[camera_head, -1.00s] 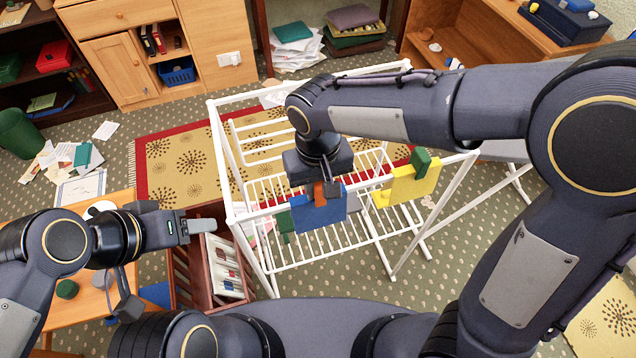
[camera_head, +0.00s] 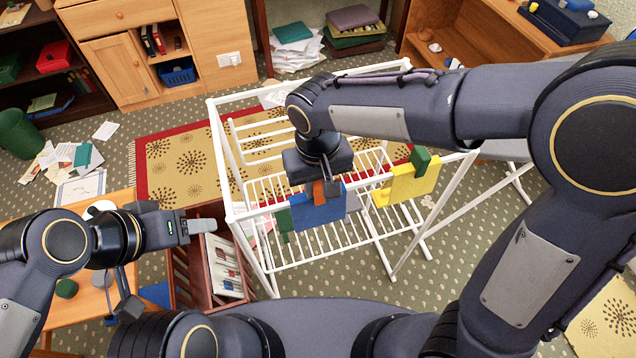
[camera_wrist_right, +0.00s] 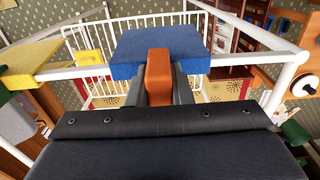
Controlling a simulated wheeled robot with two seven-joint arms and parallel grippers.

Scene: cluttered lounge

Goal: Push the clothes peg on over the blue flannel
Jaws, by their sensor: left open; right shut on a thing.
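The blue flannel (camera_head: 319,213) hangs over the front rail of the white drying rack (camera_head: 228,150). It also shows in the right wrist view (camera_wrist_right: 160,48), draped over the rail. An orange clothes peg (camera_wrist_right: 159,78) is held between the fingers of my right gripper (camera_wrist_right: 160,95), its far end against the flannel at the rail. In the head view the peg (camera_head: 319,191) shows at the flannel's top edge. How far it sits over the cloth is hidden. My left gripper (camera_head: 200,227) is open and empty, left of the rack.
A yellow cloth (camera_head: 410,186) with a green peg (camera_head: 420,160) hangs to the right on the same rail. A brown crate (camera_head: 183,278) and a wooden table stand at lower left.

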